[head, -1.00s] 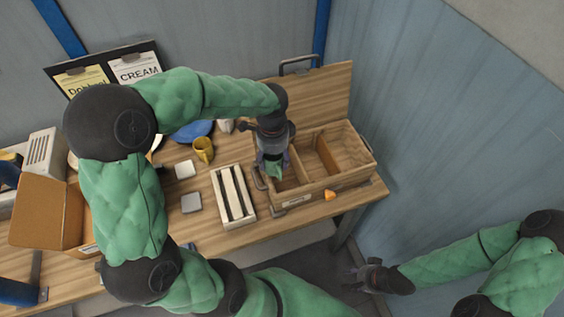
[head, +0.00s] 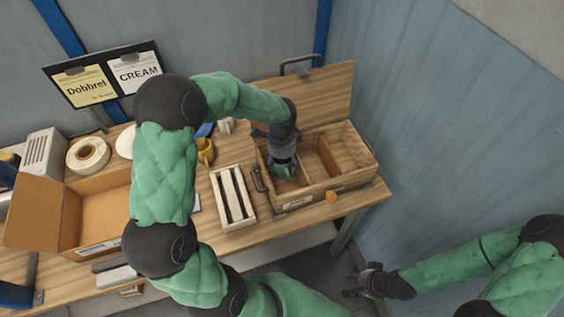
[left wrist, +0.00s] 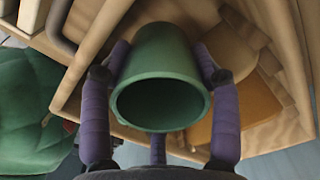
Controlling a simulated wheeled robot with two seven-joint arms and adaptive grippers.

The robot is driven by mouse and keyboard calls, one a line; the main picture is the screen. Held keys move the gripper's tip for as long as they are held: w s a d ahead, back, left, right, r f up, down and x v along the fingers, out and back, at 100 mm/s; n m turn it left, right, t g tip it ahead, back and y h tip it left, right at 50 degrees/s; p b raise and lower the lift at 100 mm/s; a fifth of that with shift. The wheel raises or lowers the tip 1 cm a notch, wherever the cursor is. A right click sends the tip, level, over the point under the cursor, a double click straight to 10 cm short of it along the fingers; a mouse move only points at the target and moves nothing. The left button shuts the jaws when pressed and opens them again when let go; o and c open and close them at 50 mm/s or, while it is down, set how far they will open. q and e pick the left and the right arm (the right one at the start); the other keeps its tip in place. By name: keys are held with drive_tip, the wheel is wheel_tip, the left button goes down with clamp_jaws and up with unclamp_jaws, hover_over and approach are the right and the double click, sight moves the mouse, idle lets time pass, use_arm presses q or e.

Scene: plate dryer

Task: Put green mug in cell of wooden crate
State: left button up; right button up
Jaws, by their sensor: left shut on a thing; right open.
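The green mug (left wrist: 165,70) is held between the purple fingers of my left gripper (left wrist: 160,90) in the left wrist view, its round mouth facing the camera. In the head view my left gripper (head: 283,172) points down into the left cell of the wooden crate (head: 335,188), with only a bit of the green mug (head: 284,171) showing. Whether the mug touches the cell floor is hidden. My right gripper (head: 364,282) is open and empty, off the table at the lower right.
The crate's right cell (head: 346,146) looks empty. A slotted white rack (head: 233,198) stands left of the crate, with a yellow mug (head: 206,151) behind it. A cardboard box (head: 95,215) and tape roll (head: 88,155) are further left.

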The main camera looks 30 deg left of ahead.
use_arm(q)
drive_tip(key=shift+f, duration=0.35)
drive_tip(key=shift+f+b, duration=0.2)
drive_tip(key=shift+b, duration=0.15)
drive_tip(key=o, duration=1.1)
drive_tip(key=shift+r, duration=0.1)
drive_tip(key=shift+r, duration=0.25)
wheel_tip(320, 180, up, 13)
drive_tip(key=p, duration=0.2)
drive_tip(key=shift+f+p, duration=0.2)
drive_tip(key=shift+p, duration=0.1)
